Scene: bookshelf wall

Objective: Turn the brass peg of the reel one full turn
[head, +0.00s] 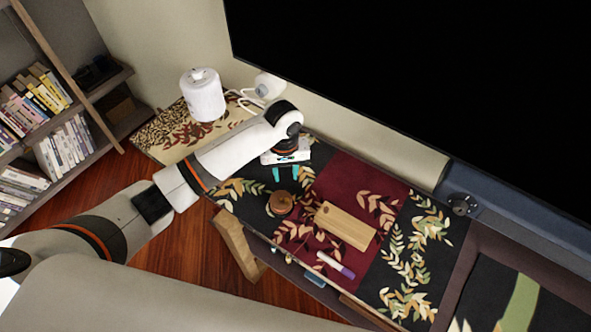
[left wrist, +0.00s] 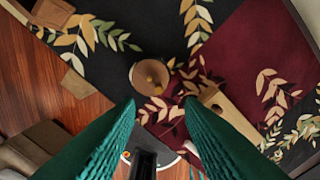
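The reel (head: 281,202) is a small brown round piece on the patterned cloth, left of a wooden board. In the left wrist view the reel (left wrist: 140,73) shows from above as a tan disc. A small brass peg (left wrist: 151,80) shows on it, near its right side. My left gripper (head: 286,173) has teal fingers spread apart, above and behind the reel in the head view. In the left wrist view the reel lies just beyond the gap between the fingertips (left wrist: 159,103). Nothing is between the fingers. My right gripper is not in view.
The wooden board (head: 345,226) lies close to the reel's right. A white and purple marker (head: 336,265) lies near the table's front edge. A white canister (head: 203,95) stands at the back left. A large black screen (head: 430,80) rises behind the table.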

